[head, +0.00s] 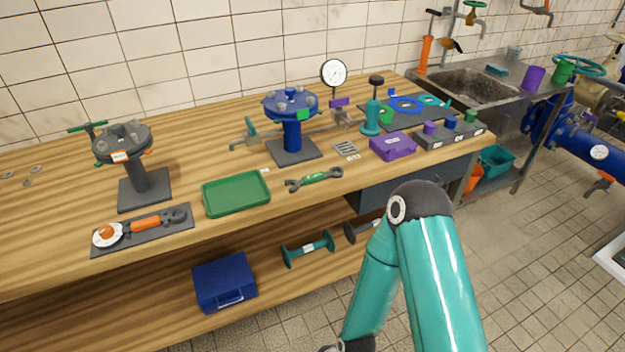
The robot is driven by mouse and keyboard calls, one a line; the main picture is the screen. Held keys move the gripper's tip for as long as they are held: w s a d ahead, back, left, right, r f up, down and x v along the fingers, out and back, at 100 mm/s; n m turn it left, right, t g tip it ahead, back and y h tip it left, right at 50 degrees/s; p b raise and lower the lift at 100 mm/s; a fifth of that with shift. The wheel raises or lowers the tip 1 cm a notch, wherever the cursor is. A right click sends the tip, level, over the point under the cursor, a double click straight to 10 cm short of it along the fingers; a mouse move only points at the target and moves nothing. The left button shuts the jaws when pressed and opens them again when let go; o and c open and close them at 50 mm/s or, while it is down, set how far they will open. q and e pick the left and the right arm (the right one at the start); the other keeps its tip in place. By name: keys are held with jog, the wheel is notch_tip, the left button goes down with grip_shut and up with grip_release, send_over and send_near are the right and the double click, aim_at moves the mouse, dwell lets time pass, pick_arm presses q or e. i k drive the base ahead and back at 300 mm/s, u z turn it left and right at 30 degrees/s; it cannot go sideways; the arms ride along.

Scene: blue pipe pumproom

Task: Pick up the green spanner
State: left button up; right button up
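The green spanner (316,179) lies flat near the front edge of the wooden workbench. It has a green handle and dark grey jaws at both ends, and lies just right of a green tray (236,193), apart from it. One of my teal arms stands in front of the bench at lower right, with its forearm running down out of the picture. Neither gripper shows in the head view, so I cannot see whether they are open or shut.
An orange-handled spanner (146,224) lies on a dark mat at left. A blue flanged stand (291,133) and a slotted grey plate (346,150) are behind the green spanner; a purple box (393,146) is to its right. The wooden bench (272,208) is bare at its front edge.

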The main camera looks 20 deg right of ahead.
aim_at(318, 177)
jog(key=z, duration=1.05)
jog(key=i, duration=0.15)
jog(key=u, duration=2.75)
jog(key=k, duration=1.1)
jog(key=z, duration=1.3)
jog(key=i, duration=1.15)
